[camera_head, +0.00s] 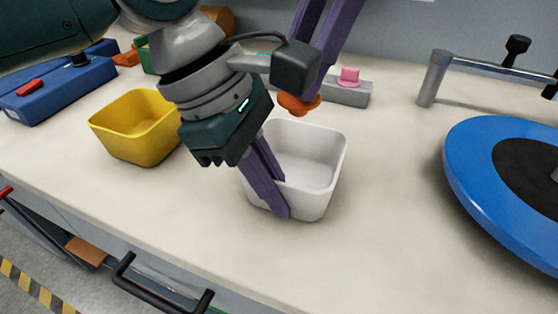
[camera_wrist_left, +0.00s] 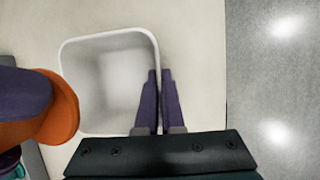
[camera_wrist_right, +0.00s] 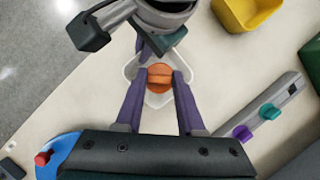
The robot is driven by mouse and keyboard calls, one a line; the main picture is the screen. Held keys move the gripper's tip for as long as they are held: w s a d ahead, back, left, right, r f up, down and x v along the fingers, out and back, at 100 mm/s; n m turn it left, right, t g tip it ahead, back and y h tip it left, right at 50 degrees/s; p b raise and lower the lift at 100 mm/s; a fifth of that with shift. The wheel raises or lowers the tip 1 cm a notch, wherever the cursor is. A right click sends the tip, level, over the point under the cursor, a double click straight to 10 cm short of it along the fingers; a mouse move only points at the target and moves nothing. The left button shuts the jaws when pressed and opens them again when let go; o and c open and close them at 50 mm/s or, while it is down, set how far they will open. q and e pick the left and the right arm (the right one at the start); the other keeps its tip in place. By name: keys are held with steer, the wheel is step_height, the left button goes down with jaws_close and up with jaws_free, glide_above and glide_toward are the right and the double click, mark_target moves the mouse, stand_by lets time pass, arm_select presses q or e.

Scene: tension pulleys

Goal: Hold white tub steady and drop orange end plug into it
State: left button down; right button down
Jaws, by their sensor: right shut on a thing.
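The white tub (camera_head: 318,155) stands upright on the bench, its open top facing up. My left gripper (camera_head: 279,198) straddles the tub's near-left wall, one finger inside and one outside, shut on it; the left wrist view shows the rim between the narrow-set fingers (camera_wrist_left: 160,85). The orange end plug (camera_head: 298,104) is held between the purple fingers of my right gripper (camera_wrist_right: 158,76), raised near the tub's far rim. In the right wrist view the plug (camera_wrist_right: 159,82) appears over the tub's opening. The left wrist view shows the plug (camera_wrist_left: 62,112) at the left, overlapping the tub's edge.
A yellow tub (camera_head: 135,125) stands left of the white one. A grey block with a pink plug (camera_head: 349,77) lies behind. A blue disc (camera_head: 490,190) with a metal post (camera_head: 432,80) is at the right. The bench between white tub and disc is clear.

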steer(key=shift+f, duration=0.8)
steer(key=shift+c, duration=2.2)
jaws_free()
steer(key=v, duration=0.7)
steer(key=shift+r, duration=0.25)
steer(key=shift+d, duration=0.1)
arm_select(q)
steer(key=c, duration=1)
jaws_free()
